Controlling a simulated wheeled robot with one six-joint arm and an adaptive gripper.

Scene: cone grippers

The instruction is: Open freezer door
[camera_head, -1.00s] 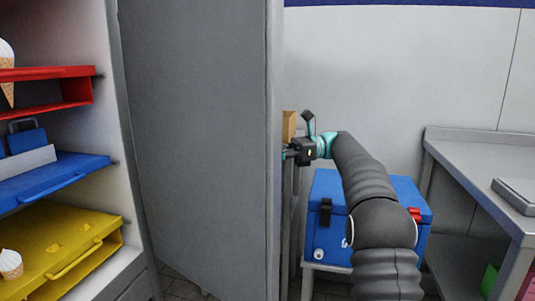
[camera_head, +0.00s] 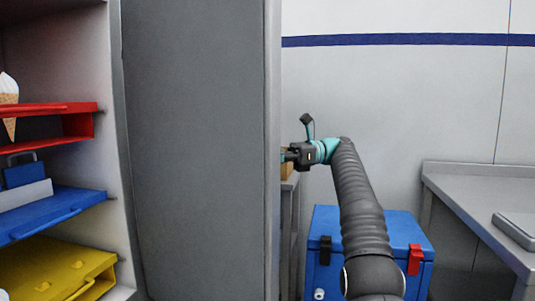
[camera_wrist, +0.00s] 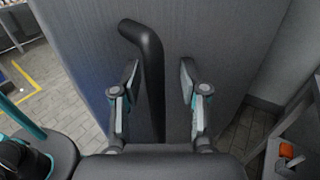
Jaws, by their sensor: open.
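The freezer door (camera_head: 195,150) is a tall grey panel standing swung open beside the lit freezer shelves in the head view. My gripper (camera_head: 286,155) is at the far side of the door's free edge, its fingertips partly hidden there. In the wrist view the door's outer face (camera_wrist: 215,45) fills the middle. A black bent handle (camera_wrist: 152,70) runs along it, between the two spread fingers of my gripper (camera_wrist: 160,78). The handle lies closer to the left finger, and a gap shows on the right. I cannot tell whether the left finger touches it.
A red shelf tray (camera_head: 80,124), a blue tray (camera_head: 60,208) and a yellow tray (camera_head: 60,270) sit inside the freezer. A blue cooler box (camera_head: 375,235) stands below my arm. A metal table (camera_head: 460,190) is at the right.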

